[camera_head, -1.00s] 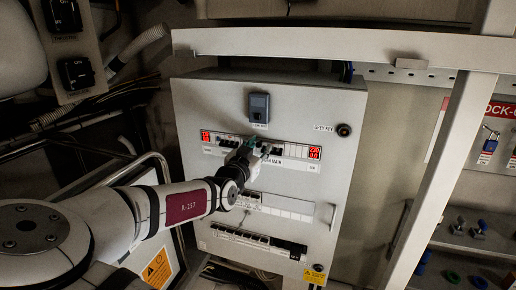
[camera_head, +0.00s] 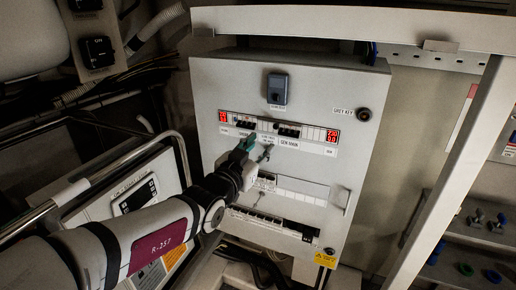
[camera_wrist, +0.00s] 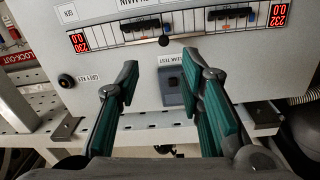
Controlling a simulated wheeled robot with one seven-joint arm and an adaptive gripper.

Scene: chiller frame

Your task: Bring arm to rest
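My gripper (camera_head: 256,150) is in front of the grey electrical panel (camera_head: 350,150), just below its upper breaker row. In the wrist view my gripper (camera_wrist: 160,65) is open, its two green-padded fingers wide apart with nothing between them. The panel face (camera_wrist: 230,65) shows upside down there, beyond the fingertips. My arm comes in from the lower left of the head view, still stretched toward the panel. The gripper hides part of the panel's middle in the head view.
The upper breaker row (camera_head: 285,131) has lit red displays. A blue-grey socket (camera_head: 277,88) and a dark grey-key knob (camera_head: 364,114) are on the panel. A metal rail frame (camera_head: 90,185) stands left, a slanted post (camera_head: 455,165) right. Shelves with small parts (camera_head: 480,240) lie beyond.

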